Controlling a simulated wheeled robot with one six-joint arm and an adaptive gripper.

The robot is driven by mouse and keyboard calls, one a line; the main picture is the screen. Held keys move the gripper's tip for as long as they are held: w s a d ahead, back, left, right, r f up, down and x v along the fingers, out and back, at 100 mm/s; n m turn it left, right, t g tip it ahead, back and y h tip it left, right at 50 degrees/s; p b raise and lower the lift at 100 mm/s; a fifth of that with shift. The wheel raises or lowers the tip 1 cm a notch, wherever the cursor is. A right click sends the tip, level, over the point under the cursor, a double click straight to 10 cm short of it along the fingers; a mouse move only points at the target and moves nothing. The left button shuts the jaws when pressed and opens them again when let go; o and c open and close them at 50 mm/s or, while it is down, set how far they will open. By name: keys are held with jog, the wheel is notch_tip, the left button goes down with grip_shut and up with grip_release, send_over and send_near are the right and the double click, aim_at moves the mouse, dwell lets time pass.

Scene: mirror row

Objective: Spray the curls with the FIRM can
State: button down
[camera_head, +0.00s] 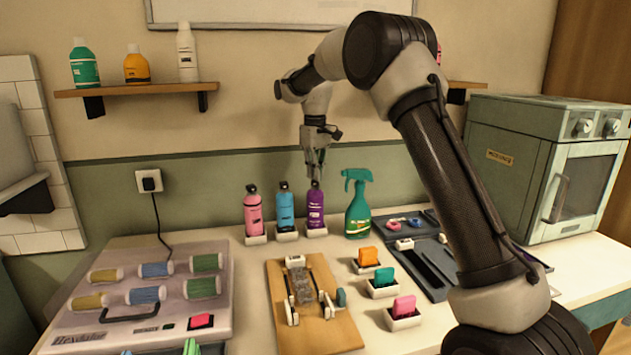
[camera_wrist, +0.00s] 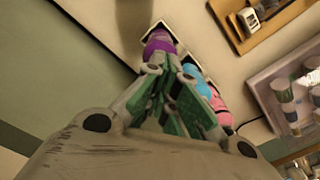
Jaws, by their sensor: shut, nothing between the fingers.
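Three spray cans stand in white holders at the back of the counter: a pink can (camera_head: 253,212), a blue can (camera_head: 285,208) and a purple can (camera_head: 316,210). Their labels are too small to read, so I cannot tell which is FIRM. My gripper (camera_head: 316,168) is shut and empty, pointing down just above the purple can's top; whether they touch is unclear. In the wrist view, the purple can (camera_wrist: 158,43) shows beyond the fingers (camera_wrist: 165,72), with the blue and pink cans beside it. A grey textured strip (camera_head: 302,288), possibly the curls, lies on a wooden board (camera_head: 345,332).
A green spray bottle (camera_head: 358,212) stands right of the purple can. Small holders with an orange block (camera_head: 368,257), teal block (camera_head: 384,276) and pink block (camera_head: 404,306) stand right of the board. A roller case (camera_head: 215,260) is left; a steriliser-like cabinet (camera_head: 510,150) is right.

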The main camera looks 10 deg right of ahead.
jog(key=shift+f, duration=0.3)
jog(key=shift+r, duration=3.5)
